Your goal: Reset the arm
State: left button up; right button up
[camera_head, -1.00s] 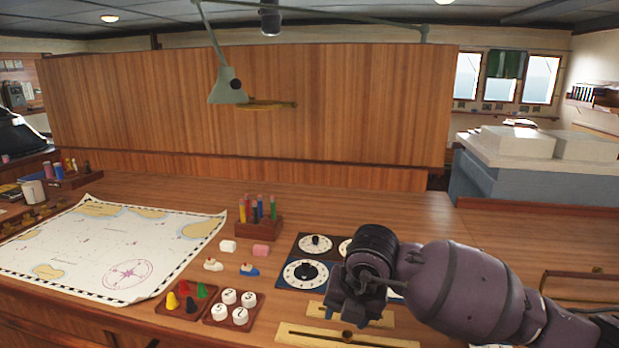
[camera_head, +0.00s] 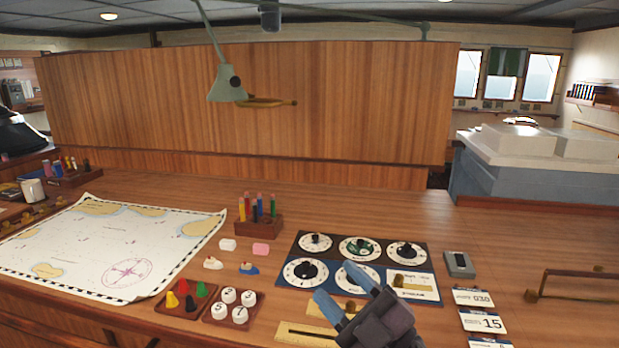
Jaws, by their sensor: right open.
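My right gripper (camera_head: 352,305) is low in the head view, in front of the dial panel (camera_head: 325,252). Its two bluish fingers are apart and point up and left, with nothing seen between them. It overlaps the panel's lower edge and the brass rulers (camera_head: 308,334) in the picture; I cannot tell whether it touches them. Most of the right arm is out of the frame below. My left gripper is not in view.
A chart (camera_head: 110,245) covers the left of the desk. Trays of coloured pawns (camera_head: 186,296) and numbered white pieces (camera_head: 232,306) stand near the front edge. A pencil block (camera_head: 259,224) is behind. Cards (camera_head: 480,322) and a brass handle (camera_head: 575,285) are at right.

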jog(key=s+d+f+m+t+h, duration=0.1)
jog(key=d+f+m+h, duration=0.6)
jog(key=d+m+h, duration=0.25)
jog(key=s+d+f+m+h, duration=0.1)
jog(key=d+f+m+h, duration=0.6)
jog(key=d+m+h, duration=0.3)
jog(key=s+d+f+m+g, duration=0.1)
jog(key=s+d+f+g, duration=0.1)
jog(key=s+f+g, duration=0.65)
jog(key=s+d+f+g, duration=0.2)
jog(key=s+f+g, duration=0.3)
jog(key=s, duration=0.7)
jog(key=w+f+t+y, duration=0.1)
jog(key=w+f+t, duration=0.6)
jog(key=f+t, duration=0.2)
jog(key=shift+w+a+f+n, duration=0.15)
jog(key=shift+w+f+n, duration=0.2)
jog(key=shift+f, duration=0.6)
